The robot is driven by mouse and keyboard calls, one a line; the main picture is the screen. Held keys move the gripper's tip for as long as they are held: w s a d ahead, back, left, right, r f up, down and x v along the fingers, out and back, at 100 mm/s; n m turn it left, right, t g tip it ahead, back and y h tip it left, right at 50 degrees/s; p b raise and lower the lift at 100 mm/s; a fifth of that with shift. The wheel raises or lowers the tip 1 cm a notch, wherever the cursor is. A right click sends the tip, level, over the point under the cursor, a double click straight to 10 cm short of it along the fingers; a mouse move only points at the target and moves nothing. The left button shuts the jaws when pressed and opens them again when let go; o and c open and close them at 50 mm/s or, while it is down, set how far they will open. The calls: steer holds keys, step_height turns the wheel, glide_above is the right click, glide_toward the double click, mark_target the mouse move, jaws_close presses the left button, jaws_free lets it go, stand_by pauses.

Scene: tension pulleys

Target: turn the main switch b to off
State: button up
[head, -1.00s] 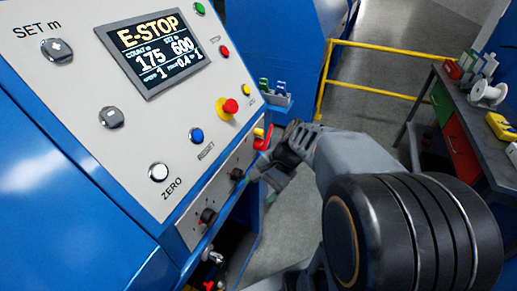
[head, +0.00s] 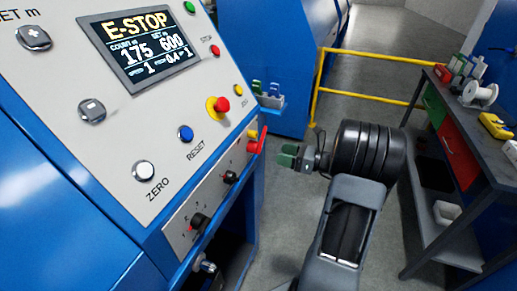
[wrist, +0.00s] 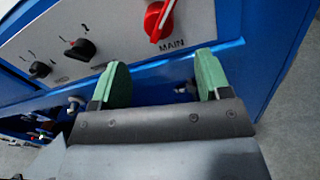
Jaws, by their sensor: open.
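The main switch is a red rotary handle (wrist: 158,18) above the label MAIN in the wrist view, cut by the top edge. In the head view the red handle (head: 262,140) sits at the right end of the lower panel, with yellow behind it. My gripper (wrist: 160,78) is open and empty, its two green fingertips apart, below the switch in the wrist view. In the head view my gripper (head: 289,156) is to the right of the panel, apart from the switch. No letter b is readable on the switch.
Two black knobs (wrist: 80,49) (wrist: 40,69) share the lower panel, left of the main switch. A red emergency button (head: 221,104) is above. The screen (head: 143,47) reads E-STOP. A workbench (head: 470,140) and yellow rail (head: 370,95) stand to the right; open floor lies between.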

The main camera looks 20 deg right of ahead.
mark_target(258, 148)
steer(key=x, duration=0.9)
steer(key=shift+w+a+f, duration=0.1)
steer(key=shift+w+a, duration=0.05)
steer(key=shift+a, duration=0.1)
